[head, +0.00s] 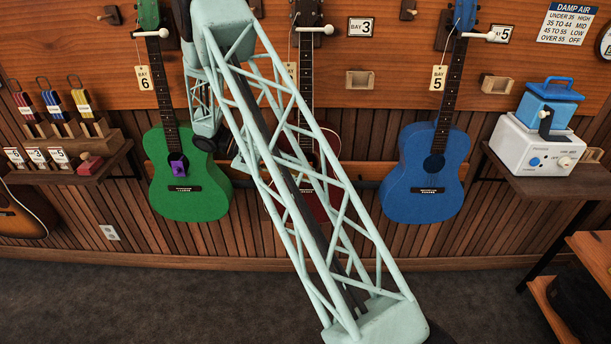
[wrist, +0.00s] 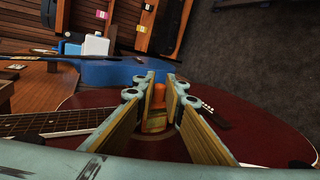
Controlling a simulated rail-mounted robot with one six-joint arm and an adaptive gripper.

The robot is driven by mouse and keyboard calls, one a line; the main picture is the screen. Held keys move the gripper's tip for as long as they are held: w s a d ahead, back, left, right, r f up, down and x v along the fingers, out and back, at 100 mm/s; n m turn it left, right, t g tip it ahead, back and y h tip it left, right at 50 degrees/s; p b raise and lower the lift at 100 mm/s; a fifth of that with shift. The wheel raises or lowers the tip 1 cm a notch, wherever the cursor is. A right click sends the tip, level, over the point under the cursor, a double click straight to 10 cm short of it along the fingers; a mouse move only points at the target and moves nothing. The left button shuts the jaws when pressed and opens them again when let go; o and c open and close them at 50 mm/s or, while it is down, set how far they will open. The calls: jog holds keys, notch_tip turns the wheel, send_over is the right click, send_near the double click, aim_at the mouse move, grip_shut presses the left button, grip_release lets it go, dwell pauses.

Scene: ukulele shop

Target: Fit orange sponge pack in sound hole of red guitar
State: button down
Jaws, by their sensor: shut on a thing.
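The red guitar (head: 332,141) hangs on the wall in the middle of the head view, largely hidden behind my arm. Its red body (wrist: 245,130) fills the lower part of the wrist view, with the neck running left. My gripper (wrist: 164,80) is over the guitar's front, its two fingers shut on the orange sponge pack (wrist: 158,93). The pack's lower end points at the guitar's sound-hole area. The fingers hide much of the hole, so I cannot tell whether the pack is inside it.
A green guitar (head: 188,198) with a purple pack (head: 178,167) at its sound hole hangs left. A blue guitar (head: 408,170) hangs right. A shelf (head: 105,165) at left holds several coloured packs. A white device (head: 520,145) stands on the right shelf.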

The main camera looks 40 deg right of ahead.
jog(key=shift+w+d, duration=0.3)
dwell(0.5)
jog(key=c, duration=2.6)
grip_release()
jog(key=shift+o, duration=0.7)
jog(key=o, duration=0.3)
jog(key=shift+o, duration=0.2)
jog(key=shift+s+a, duration=0.25)
jog(key=shift+s+a+r+b, duration=0.15)
jog(key=shift+s+a+r, duration=0.05)
jog(key=shift+s+a, duration=0.75)
jog(key=shift+s+a+r+b, duration=0.15)
jog(key=shift+s+a, duration=0.7)
jog(key=shift+s, duration=0.05)
